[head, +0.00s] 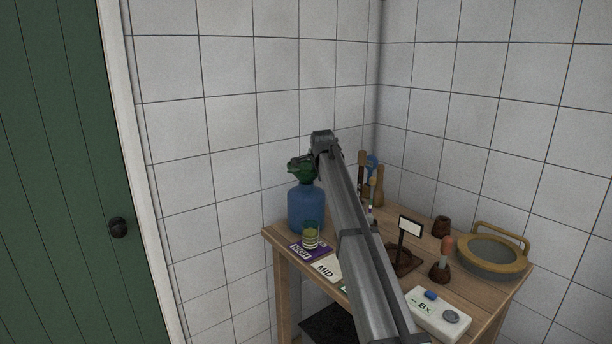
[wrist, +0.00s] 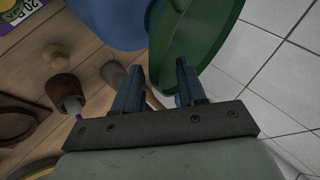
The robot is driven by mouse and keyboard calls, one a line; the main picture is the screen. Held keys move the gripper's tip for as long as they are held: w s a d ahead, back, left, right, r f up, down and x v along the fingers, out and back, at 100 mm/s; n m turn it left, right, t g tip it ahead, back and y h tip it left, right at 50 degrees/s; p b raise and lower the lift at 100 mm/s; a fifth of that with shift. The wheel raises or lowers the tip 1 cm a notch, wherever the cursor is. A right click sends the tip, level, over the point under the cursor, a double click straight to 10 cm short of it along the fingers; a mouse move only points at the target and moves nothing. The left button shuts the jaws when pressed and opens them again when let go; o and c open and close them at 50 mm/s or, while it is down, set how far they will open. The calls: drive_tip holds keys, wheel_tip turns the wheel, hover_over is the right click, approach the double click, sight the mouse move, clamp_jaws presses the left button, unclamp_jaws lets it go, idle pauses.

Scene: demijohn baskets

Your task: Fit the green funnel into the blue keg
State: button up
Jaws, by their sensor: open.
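The blue keg (head: 306,208) stands upright at the table's back left corner; its side also shows in the wrist view (wrist: 112,20). The green funnel (head: 301,174) is at the top of the keg, right over its neck. In the wrist view the funnel (wrist: 205,32) shows as a wide green rim beside the blue keg. I cannot tell how deep its spout sits, as the keg's mouth is hidden. My gripper (wrist: 160,72) is open, with its two fingers close to the funnel's rim. No grip on it shows.
A sign stand (head: 408,240), brush-like tools, a round sieve-like pan (head: 490,254) and a white box (head: 438,312) crowd the table. Tiled walls close the corner behind.

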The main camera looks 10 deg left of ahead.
drive_tip(key=shift+c, duration=0.4)
clamp_jaws()
idle(0.9)
